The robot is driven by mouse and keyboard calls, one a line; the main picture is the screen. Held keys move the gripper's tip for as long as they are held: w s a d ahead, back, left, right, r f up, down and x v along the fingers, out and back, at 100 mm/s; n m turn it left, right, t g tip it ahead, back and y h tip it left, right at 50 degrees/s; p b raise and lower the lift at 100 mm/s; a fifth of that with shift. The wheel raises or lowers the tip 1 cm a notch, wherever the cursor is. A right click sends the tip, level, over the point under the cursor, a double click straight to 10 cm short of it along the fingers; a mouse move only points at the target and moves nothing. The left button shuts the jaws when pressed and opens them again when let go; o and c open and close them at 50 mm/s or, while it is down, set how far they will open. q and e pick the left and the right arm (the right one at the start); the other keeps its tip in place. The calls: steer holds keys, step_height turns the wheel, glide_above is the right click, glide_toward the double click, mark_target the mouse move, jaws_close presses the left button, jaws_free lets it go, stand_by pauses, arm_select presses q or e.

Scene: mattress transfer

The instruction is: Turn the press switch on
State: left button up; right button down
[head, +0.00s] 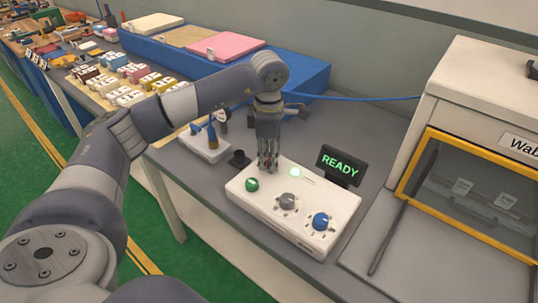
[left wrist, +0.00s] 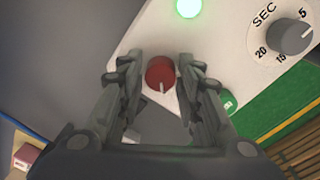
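The white control box (head: 300,225) stands on the grey bench. In the left wrist view, a red knob with a pale pointer mark (left wrist: 160,73) sits on its panel. My left gripper (head: 267,166) points down at the far left corner of the box. Its fingers are open, one on each side of the red knob, with gaps visible. In the head view the fingers mostly hide this knob. A green light (head: 295,172) glows on the panel, and a dark display (head: 340,165) reads READY in green. My right gripper is not in view.
The box also has a green button (head: 252,184), a grey dial (head: 289,200) and a blue knob (head: 320,221). A white cabinet with a yellow-framed window (head: 470,185) stands at right. A small stand with bottles (head: 205,143) and a blue platform (head: 300,75) lie behind.

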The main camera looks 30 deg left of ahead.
mark_target(269, 159)
arm_select(q)
steer(key=shift+o, duration=0.3)
steer(key=shift+r, duration=0.15)
step_height(269, 159, up, 12)
steer(key=shift+s, duration=0.25)
steer(key=shift+d, duration=0.1)
stand_by(0.4)
